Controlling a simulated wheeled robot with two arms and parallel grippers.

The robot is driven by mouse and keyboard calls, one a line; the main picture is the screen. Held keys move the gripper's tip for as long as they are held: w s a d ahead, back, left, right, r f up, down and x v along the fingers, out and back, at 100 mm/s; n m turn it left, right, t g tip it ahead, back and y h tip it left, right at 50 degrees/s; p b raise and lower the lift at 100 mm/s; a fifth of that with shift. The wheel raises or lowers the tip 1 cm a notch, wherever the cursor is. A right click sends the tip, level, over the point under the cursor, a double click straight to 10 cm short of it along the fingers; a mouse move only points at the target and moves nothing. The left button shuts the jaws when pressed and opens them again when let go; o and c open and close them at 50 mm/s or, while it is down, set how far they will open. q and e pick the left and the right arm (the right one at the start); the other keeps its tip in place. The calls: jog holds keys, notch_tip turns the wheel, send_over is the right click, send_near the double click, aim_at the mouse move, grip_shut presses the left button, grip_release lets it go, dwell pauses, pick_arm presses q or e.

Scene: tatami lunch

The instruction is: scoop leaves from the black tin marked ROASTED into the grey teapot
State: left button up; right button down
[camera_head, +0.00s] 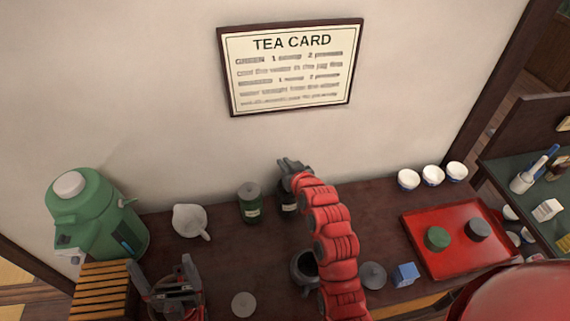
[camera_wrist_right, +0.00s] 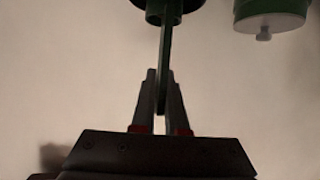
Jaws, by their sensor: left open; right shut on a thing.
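A black tin (camera_head: 289,201) with a pale label stands near the wall, partly hidden by my right arm; its marking is too small to read. My right gripper (camera_head: 289,166) is above it. In the right wrist view my right gripper (camera_wrist_right: 163,75) is shut on a thin upright handle (camera_wrist_right: 165,45), apparently a scoop's. The grey teapot (camera_head: 303,270) stands nearer the front, uncovered, partly behind my right arm. My left gripper (camera_head: 163,280) is open and empty at the lower left.
A lidded green tin (camera_head: 250,205) stands close left of the black tin. A white jug (camera_head: 189,221), green dispenser (camera_head: 95,215) and slatted wooden block (camera_head: 101,290) are at left. Grey discs (camera_head: 243,304) (camera_head: 373,275), a blue box (camera_head: 404,275) and a red tray (camera_head: 462,262) lie around the teapot.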

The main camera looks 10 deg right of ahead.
jog(key=shift+r+p, duration=0.55)
jog(key=shift+r, duration=1.75)
